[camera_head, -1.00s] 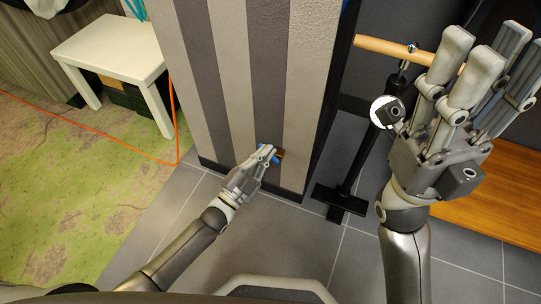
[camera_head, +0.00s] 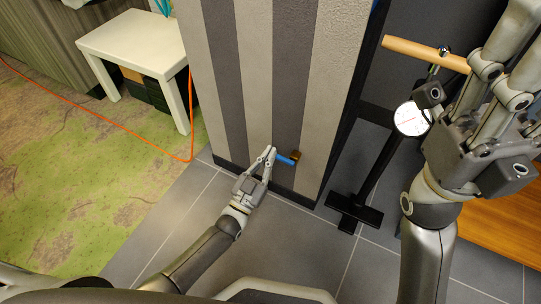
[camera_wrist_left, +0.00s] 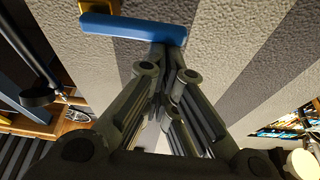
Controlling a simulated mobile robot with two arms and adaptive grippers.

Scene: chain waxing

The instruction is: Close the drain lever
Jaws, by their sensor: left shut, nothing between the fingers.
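The drain lever is a blue handle (camera_head: 284,160) on a brass valve (camera_head: 295,155), low on the striped box. In the head view it points roughly sideways to the left, away from the brass. My left gripper (camera_head: 270,153) is shut and empty, its fingertips at the handle's free left end. In the left wrist view the blue handle (camera_wrist_left: 130,27) crosses above the fingertips (camera_wrist_left: 165,48), near its right end; whether they touch is unclear. My right gripper (camera_head: 508,50) is raised at the right, its fingers apart and fingertips cut off by the frame.
The striped box (camera_head: 278,70) stands on grey tiles. A black floor pump (camera_head: 385,160) with a white gauge (camera_head: 411,118) and wooden handle (camera_head: 425,53) stands to its right. A white table (camera_head: 132,40) and an orange hose (camera_head: 120,125) are at the left.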

